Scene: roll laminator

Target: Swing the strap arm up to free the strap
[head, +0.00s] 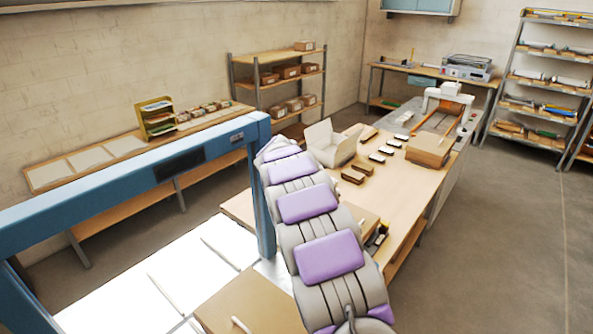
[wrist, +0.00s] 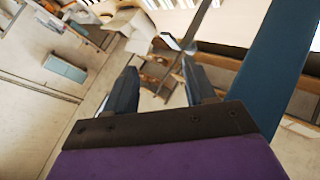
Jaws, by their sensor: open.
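I cannot pick out the strap arm or the strap with certainty in either view. My gripper (wrist: 160,86) shows in the wrist view with its two dark fingers spread apart and nothing between them. A small pale piece (wrist: 173,42) appears just beyond the fingertips; I cannot tell what it is or how far away it lies. In the head view my grey and purple arm reaches up beside the blue frame's post, and my gripper is not visible there.
The blue frame (head: 165,165) spans the left; its post also shows in the wrist view (wrist: 275,75). A wooden worktable (head: 405,190) holds several dark blocks, an open pale box (head: 330,143) and a brown carton (head: 430,149). A white arch (head: 448,93) stands behind. The right floor is clear.

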